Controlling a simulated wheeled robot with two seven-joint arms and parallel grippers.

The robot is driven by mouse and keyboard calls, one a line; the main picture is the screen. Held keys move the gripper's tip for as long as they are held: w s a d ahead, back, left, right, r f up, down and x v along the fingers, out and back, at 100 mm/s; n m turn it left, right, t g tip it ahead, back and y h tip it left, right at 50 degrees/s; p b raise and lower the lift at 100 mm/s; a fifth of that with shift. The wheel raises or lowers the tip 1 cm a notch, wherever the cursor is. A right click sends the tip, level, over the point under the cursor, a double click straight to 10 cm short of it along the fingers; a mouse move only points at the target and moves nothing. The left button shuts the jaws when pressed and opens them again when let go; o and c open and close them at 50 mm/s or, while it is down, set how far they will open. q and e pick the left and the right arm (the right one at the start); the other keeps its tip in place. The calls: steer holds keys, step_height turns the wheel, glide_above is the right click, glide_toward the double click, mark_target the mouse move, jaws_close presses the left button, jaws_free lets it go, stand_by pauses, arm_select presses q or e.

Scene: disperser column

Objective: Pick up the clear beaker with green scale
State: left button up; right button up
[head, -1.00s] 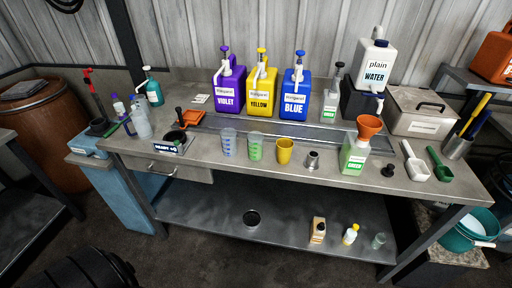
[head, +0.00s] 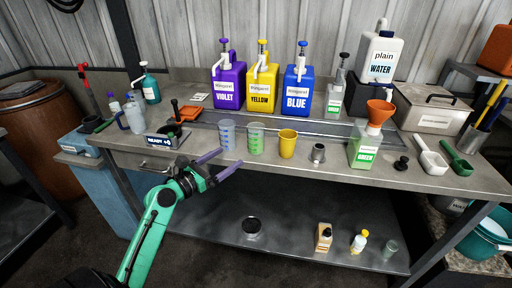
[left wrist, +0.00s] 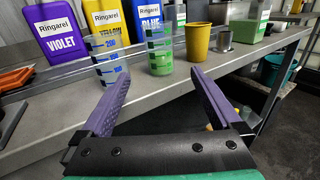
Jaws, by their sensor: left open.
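The clear beaker with green scale (head: 256,138) stands upright on the bench near its front edge, between a clear beaker with blue scale (head: 227,135) and a yellow cup (head: 287,143). In the left wrist view the green-scale beaker (left wrist: 160,55) stands beyond the fingers, near the middle of the picture. My left gripper (head: 222,162) is open and empty, with purple fingers, in front of the bench edge and short of the beakers. It also shows in the left wrist view (left wrist: 160,90). My right gripper is not in view.
Violet (head: 228,88), yellow (head: 262,88) and blue (head: 297,90) jugs stand behind the beakers. A metal cup (head: 318,153) and a green-labelled bottle with an orange funnel (head: 365,145) stand to the right. A scale reading READY (head: 164,140) is at the left.

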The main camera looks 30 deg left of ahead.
mark_target(250, 142)
arm_select(q)
steer(key=p+x, duration=0.2)
steer(key=x, duration=1.2)
steer(key=shift+a+r, duration=0.15)
steer(key=shift+w, duration=0.4)
steer(key=shift+s, duration=0.15)
steer(key=c, duration=1.4)
steer(key=shift+c, duration=0.2)
step_height(250, 142, up, 20)
steer(key=p, duration=0.3)
